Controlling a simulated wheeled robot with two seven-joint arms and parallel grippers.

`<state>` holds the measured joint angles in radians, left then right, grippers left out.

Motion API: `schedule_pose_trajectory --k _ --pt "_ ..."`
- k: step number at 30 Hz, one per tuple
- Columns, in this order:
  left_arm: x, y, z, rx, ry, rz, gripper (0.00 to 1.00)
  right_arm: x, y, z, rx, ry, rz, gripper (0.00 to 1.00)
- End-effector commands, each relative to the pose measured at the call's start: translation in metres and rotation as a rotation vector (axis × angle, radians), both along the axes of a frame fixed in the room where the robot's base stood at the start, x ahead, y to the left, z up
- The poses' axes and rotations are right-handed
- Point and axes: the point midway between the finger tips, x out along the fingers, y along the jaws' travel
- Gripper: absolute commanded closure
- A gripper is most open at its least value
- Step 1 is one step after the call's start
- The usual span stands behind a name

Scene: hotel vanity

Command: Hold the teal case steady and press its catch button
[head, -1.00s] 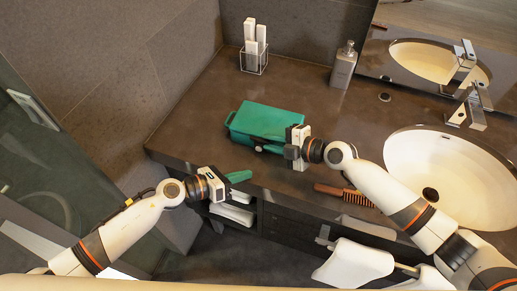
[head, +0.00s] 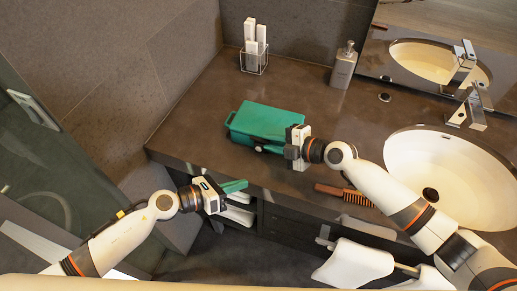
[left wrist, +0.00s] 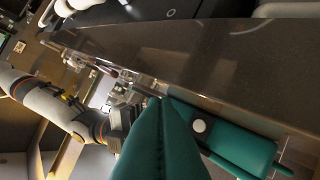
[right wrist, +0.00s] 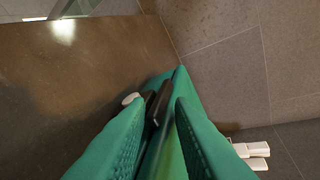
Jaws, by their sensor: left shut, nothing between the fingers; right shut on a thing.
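The teal case (head: 272,119) lies on the dark counter near its front edge. A round white button (left wrist: 199,126) shows on its side in the left wrist view. My right gripper (head: 264,141) is shut on the case at its front right side. The right wrist view shows its teal fingers either side of the case (right wrist: 164,150), with a dark fitting (right wrist: 160,103) and a pale round part (right wrist: 131,98) beyond. My left gripper (head: 246,184) is shut and empty, apart from the case, in front of and below the counter edge.
A hairbrush (head: 345,194) lies on the counter to the right, close to my right arm. The basin (head: 455,165) is further right. White folded items (head: 238,214) sit on the shelf below.

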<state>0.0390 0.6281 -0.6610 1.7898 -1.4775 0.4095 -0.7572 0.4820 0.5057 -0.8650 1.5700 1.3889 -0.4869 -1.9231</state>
Motion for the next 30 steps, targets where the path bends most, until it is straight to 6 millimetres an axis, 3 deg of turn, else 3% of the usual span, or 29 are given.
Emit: schedule_pose_trajectory --k 1,21,30 --pt "0.002 -0.001 0.0 -0.001 -0.001 0.0 1.0 -0.003 -0.002 -0.008 -0.011 0.014 0.002 1.0" --pt "0.075 -0.024 0.0 -0.002 0.0 0.0 1.0 -0.003 -0.002 -0.008 -0.011 0.014 0.002 1.0" --pt "0.084 -0.027 0.0 -0.001 0.0 -0.001 1.0 -0.003 -0.002 -0.008 -0.011 0.014 0.002 1.0"
